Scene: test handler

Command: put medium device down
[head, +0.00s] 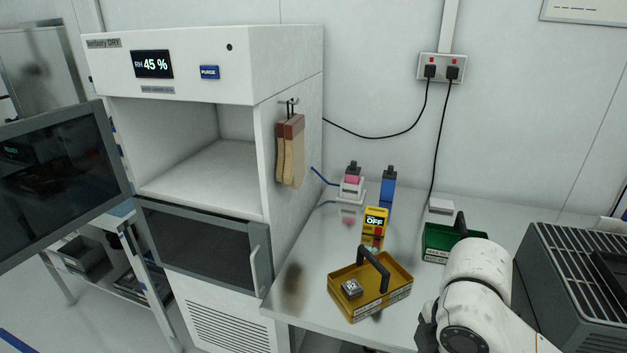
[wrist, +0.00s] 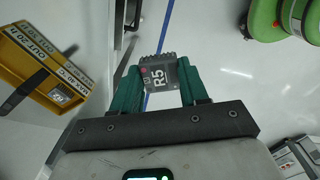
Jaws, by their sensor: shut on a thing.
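My gripper (wrist: 159,72) is shut on a small dark grey device (wrist: 157,78) marked R5, held between its green fingers in the wrist view. A finned top and a small red mark show on this device. Whether it is the medium one cannot be told from its marking. Blurred floor and a blue line lie behind it. In the head view my white arm is at the lower right; the gripper's fingers and the held device are hidden there. A yellow tray (head: 386,295) with a dark handle holds another grey device (head: 351,288) at its left end; the tray also shows in the wrist view (wrist: 60,62).
A green tray (head: 437,243) stands behind my arm. A yellow unit reading OFF (head: 375,221) and blue and pink bottles stand behind the yellow tray. A dry cabinet (head: 215,66) has its upper door (head: 62,180) open and its upper shelf bare. A grey ribbed box (head: 580,270) stands right.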

